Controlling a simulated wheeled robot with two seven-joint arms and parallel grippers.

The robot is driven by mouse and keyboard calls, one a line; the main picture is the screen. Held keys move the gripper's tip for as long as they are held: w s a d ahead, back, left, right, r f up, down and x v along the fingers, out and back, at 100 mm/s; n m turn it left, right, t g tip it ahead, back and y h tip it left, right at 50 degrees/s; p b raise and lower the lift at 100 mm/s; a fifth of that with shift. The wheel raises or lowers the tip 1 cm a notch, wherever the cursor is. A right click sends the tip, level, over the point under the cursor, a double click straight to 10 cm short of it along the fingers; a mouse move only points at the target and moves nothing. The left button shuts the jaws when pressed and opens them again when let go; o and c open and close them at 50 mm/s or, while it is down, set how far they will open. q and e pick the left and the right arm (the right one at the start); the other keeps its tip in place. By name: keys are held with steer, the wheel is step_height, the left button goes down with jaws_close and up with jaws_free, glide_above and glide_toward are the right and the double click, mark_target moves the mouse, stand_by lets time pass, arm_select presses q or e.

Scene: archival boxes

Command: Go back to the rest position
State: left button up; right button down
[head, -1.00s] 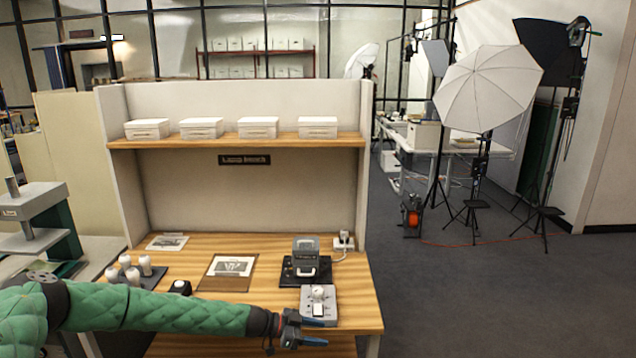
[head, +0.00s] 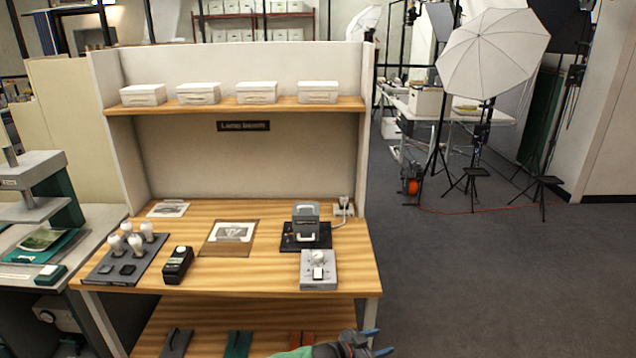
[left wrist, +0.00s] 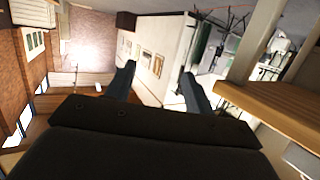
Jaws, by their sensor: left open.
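My left gripper (head: 374,343) shows at the bottom edge of the head view, low in front of the bench's right front corner. Its two blue fingers are apart with nothing between them. In the left wrist view the open fingers (left wrist: 158,88) point out into the room, with only distant walls and floor between them. A wooden bench edge (left wrist: 275,110) lies to the right of the fingers there. Most of the left arm is below the head view. My right gripper is in neither view.
The lamp bench (head: 190,283) holds a grey control box (head: 318,281), a lamp device (head: 306,222), a black meter (head: 177,264) and a tray of bulbs (head: 103,272). White boxes (head: 257,92) line its shelf. The floor (head: 465,290) to the right is open, with light stands (head: 490,62) behind.

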arm_select(q)
steer(key=s+a+f+n+y, duration=0.45)
steer(key=s+a+f, duration=0.35)
steer(key=f, duration=0.3)
steer(key=s+a+f+n+y, duration=0.45)
steer(key=s+a+f, duration=0.35)
steer(key=f, duration=0.3)
steer(key=s+a+f+g+y, duration=0.1)
steer(key=s+a+f+g, duration=0.1)
steer(key=s+a+f, duration=0.2)
steer(key=s+a+f+n+g+y, duration=0.1)
steer(key=s+a+f, duration=0.3)
steer(key=s+a, duration=0.4)
steer(key=s+a+f+g+y, duration=0.2)
steer(key=s+a+f, duration=0.2)
steer(key=s, duration=1)
steer(key=a, duration=0.3)
steer(key=shift+s+f+n+g, duration=0.15)
steer(key=shift+f+n+g, duration=0.15)
steer(key=shift+g, duration=0.1)
